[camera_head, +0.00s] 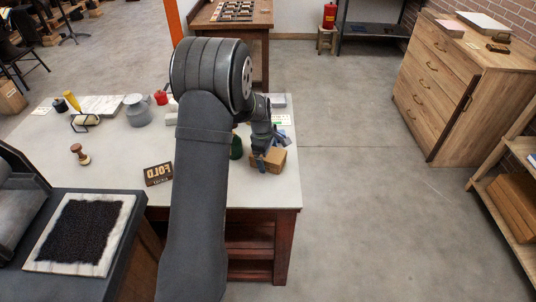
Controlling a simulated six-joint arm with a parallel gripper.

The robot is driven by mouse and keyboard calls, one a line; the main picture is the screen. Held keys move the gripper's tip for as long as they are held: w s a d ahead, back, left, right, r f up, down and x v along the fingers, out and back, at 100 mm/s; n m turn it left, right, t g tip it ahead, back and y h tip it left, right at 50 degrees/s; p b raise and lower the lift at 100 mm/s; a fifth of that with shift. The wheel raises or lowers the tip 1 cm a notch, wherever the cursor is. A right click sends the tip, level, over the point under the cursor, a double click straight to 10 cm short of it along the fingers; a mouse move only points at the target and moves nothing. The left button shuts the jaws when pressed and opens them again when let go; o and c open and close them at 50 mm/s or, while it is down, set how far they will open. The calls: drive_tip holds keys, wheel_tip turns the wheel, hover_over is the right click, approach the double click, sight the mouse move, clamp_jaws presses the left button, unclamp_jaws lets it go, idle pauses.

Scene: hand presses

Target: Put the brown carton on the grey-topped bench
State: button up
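A small brown carton (273,161) is at the right end of the pale grey-topped bench (225,188), near its right edge. My gripper (261,158) points down at the carton, with a finger over its near left side. My arm comes up from the bottom of the picture and hides part of the bench. The finger gap is too small to make out, so I cannot tell whether the gripper grips the carton. I also cannot tell whether the carton rests on the top or is just above it.
A "FOLD" sign (158,174), a wooden stamp (80,153), a grey pot (137,110) and a green item (236,148) stand on the bench. A dark press bench with a marble slab (80,233) is at lower left. Floor right of the bench is clear, up to a wooden drawer cabinet (440,90).

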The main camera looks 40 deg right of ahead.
wheel_tip(320, 180, up, 12)
drive_tip(key=a, duration=0.1)
drive_tip(key=shift+w+a, duration=0.25)
drive_tip(key=shift+a, duration=0.15)
idle(0.4)
drive_tip(key=f, duration=0.4)
drive_tip(key=d+f, duration=0.1)
drive_tip(key=f, duration=0.3)
drive_tip(key=d+f, duration=0.1)
drive_tip(key=f, duration=0.3)
drive_tip(key=shift+s, duration=0.25)
drive_tip(key=shift+a+r, duration=0.1)
drive_tip(key=shift+r, duration=1.75)
drive_tip(key=shift+f, duration=0.1)
